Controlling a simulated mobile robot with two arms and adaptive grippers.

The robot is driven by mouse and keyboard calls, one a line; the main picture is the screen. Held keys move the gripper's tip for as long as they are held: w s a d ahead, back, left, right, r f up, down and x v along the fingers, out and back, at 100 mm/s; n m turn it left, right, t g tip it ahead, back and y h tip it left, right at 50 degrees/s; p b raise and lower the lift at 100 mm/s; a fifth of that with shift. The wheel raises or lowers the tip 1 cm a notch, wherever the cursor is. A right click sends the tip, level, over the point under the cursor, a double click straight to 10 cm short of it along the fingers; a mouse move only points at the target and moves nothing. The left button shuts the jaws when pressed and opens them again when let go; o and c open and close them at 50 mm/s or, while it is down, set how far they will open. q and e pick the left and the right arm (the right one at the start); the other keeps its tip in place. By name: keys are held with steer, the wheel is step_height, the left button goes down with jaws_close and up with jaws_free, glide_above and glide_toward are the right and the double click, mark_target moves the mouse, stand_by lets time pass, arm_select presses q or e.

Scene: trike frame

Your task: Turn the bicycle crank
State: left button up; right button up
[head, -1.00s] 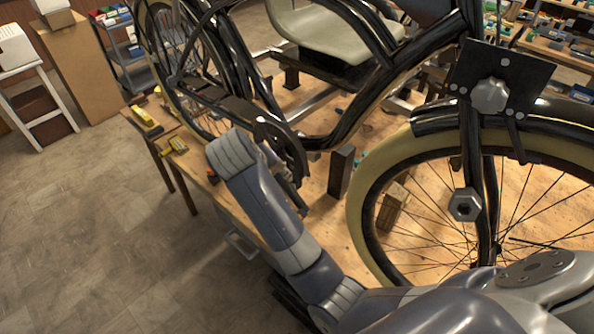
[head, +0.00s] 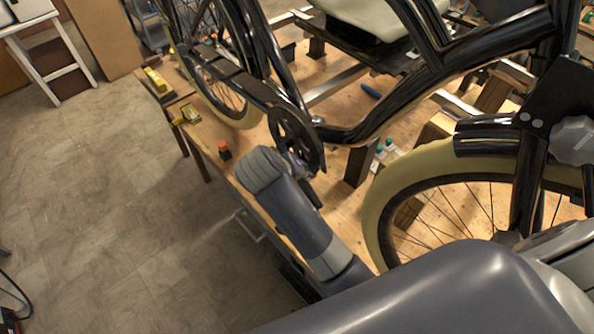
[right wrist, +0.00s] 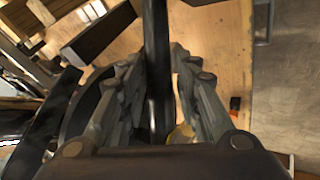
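The black bicycle frame (head: 372,128) stands on a wooden bench, with its dark chainring and crank (head: 306,146) at the bench's left edge. My right gripper (head: 299,166) is at the crank, partly hidden behind my own arm. In the right wrist view, the gripper's two fingers (right wrist: 158,65) lie close on either side of a dark bar (right wrist: 157,30), which looks like the crank. The fingertips appear to press on it, though the contact is hard to see. My left gripper is not in view.
The front wheel (head: 383,200) stands right of my arm. A dark upright block (head: 359,163) supports the frame near the crank. A small orange-topped item (head: 224,150) and yellow tools (head: 154,79) lie on the bench. The floor (head: 100,200) at left is open.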

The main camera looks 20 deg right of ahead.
steer(key=c, duration=0.4)
jaws_close()
steer(key=shift+f+t+b, duration=0.35)
steer(key=shift+f+t, duration=0.05)
steer(key=shift+f, duration=0.05)
steer(key=shift+w+f+t+y, duration=0.1)
steer(key=shift+f+t+y, duration=0.2)
steer(key=shift+t, duration=0.1)
steer(key=shift+w+a+f+m+t+b, duration=0.15)
steer(key=shift+w+f+m+t+b, duration=0.25)
steer(key=shift+t+b, duration=0.45)
steer(key=shift+w+a+f+t+b, duration=0.1)
steer(key=shift+t+b, duration=0.15)
steer(key=shift+b, duration=0.15)
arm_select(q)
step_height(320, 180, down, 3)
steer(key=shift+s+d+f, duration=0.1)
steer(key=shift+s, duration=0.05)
arm_select(e)
steer(key=shift+w, duration=0.1)
